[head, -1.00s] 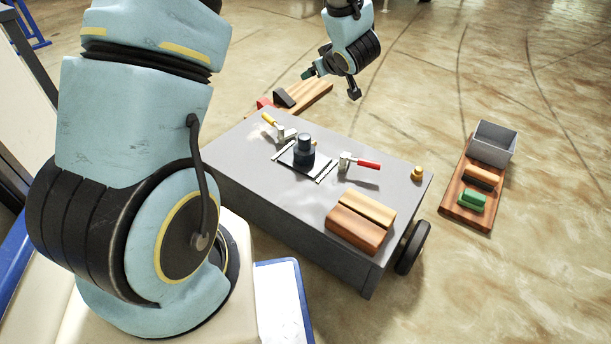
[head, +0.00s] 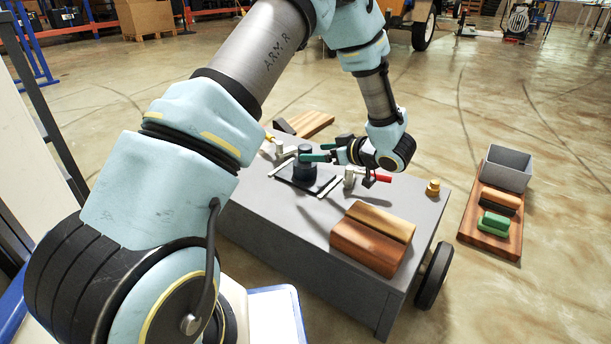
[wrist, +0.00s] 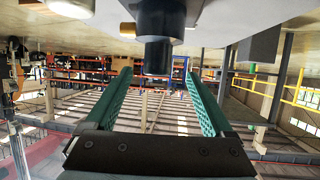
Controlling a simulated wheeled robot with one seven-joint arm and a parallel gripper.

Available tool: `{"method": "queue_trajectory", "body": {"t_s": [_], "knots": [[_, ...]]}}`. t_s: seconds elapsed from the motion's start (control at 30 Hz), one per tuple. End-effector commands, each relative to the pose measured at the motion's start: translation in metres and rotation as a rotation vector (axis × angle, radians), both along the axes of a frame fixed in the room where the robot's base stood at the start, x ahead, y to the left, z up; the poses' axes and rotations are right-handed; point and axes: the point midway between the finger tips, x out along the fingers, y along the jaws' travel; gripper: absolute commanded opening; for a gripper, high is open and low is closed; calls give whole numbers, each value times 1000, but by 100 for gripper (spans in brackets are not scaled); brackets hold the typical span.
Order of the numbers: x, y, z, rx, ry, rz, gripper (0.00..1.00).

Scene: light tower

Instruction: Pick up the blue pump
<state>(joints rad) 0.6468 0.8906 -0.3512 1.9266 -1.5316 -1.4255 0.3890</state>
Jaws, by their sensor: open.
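The blue pump (head: 304,170) is a dark navy, stepped cylinder standing upright on a dark plate (head: 290,183) on the grey cart top. My gripper (head: 317,152) is open beside the pump's upper part, coming from the right, with its green fingers pointing at it. In the wrist view, which looks upside down, the pump (wrist: 157,45) hangs from the top edge. Its narrower end lies centred between the tips of my open gripper (wrist: 158,80), with a gap visible on each side. I cannot tell whether the tips reach past it.
Two clamps flank the pump, one with a yellow handle (head: 269,137), one with a red handle (head: 378,178) close under my wrist. A wooden block (head: 372,238) and a brass piece (head: 433,188) sit on the cart (head: 290,245). A wooden board (head: 488,243) with a grey bin (head: 507,169) lies right.

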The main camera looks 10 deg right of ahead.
Motion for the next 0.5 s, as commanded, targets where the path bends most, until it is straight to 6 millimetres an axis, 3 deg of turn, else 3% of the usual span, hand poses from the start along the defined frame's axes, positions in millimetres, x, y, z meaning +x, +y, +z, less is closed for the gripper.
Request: {"method": "queue_trajectory", "body": {"t_s": [0.5], "knots": [[37, 21, -29, -2, 0, 1, 87]]}}
